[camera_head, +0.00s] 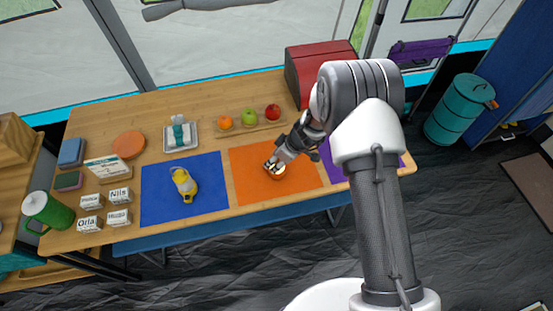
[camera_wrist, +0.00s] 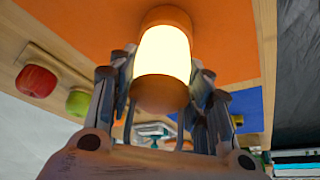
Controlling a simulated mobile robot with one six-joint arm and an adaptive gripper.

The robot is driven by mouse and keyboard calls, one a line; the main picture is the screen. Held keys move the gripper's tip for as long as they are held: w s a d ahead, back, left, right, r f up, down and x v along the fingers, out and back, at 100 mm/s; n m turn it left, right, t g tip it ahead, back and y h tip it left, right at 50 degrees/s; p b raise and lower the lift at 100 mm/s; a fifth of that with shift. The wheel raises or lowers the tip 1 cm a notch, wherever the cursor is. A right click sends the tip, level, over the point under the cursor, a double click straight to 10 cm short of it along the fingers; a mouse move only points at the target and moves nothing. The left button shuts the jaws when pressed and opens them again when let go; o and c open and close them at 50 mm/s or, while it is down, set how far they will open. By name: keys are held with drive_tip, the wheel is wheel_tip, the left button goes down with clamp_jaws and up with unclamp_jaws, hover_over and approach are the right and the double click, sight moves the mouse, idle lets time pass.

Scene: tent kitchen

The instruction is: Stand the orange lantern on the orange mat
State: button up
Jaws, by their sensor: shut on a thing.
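The orange lantern (camera_wrist: 163,50) has a glowing pale-yellow middle between orange ends. My gripper (camera_wrist: 162,72) is shut on it, with fingers on both sides in the wrist view. In the head view my gripper (camera_head: 274,163) is over the middle of the orange mat (camera_head: 246,188), and the glowing lantern (camera_head: 279,171) shows at its fingertips, partly hidden. The orange mat (camera_wrist: 225,35) fills much of the wrist view behind the lantern. I cannot tell whether the lantern touches the mat.
A tray (camera_head: 238,129) with an orange and two apples lies behind the orange mat. A red box (camera_head: 311,68) stands at the back right. A purple mat (camera_head: 333,173) lies to the right.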

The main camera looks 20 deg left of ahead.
drive_tip(key=o, duration=1.4)
drive_tip(key=shift+r+p, duration=0.2)
drive_tip(key=shift+p, duration=0.15)
drive_tip(key=s+d+r+m+p, duration=0.1)
drive_tip(key=s+d+r+m, duration=0.3)
drive_tip(key=r, duration=0.7)
drive_tip(key=s+d+r+n+t, duration=0.1)
drive_tip(key=d+r, duration=0.5)
drive_tip(key=r, duration=0.5)
drive_tip(key=s+d+r+m+p, duration=0.1)
drive_tip(key=s+d+r+m, duration=0.3)
drive_tip(key=r, duration=0.7)
drive_tip(key=s+d+r+m+h, duration=0.1)
drive_tip(key=s+d+r+m, duration=0.1)
drive_tip(key=s+d, duration=0.3)
drive_tip(key=s+d+r+m+t+h, duration=0.1)
drive_tip(key=s+d+r+m+h, duration=0.1)
drive_tip(key=s+d, duration=0.4)
drive_tip(key=s+d+r+m+t+h, duration=0.1)
drive_tip(key=s+d+r+m, duration=0.2)
drive_tip(key=s, duration=0.4)
drive_tip(key=shift+d+r+m+h, duration=0.2)
drive_tip(key=shift+d+m, duration=0.1)
drive_tip(key=shift+d, duration=0.4)
drive_tip(key=shift+d+r+m+h, duration=0.1)
drive_tip(key=shift+d+m+h, duration=0.15)
drive_tip(key=shift+d, duration=0.45)
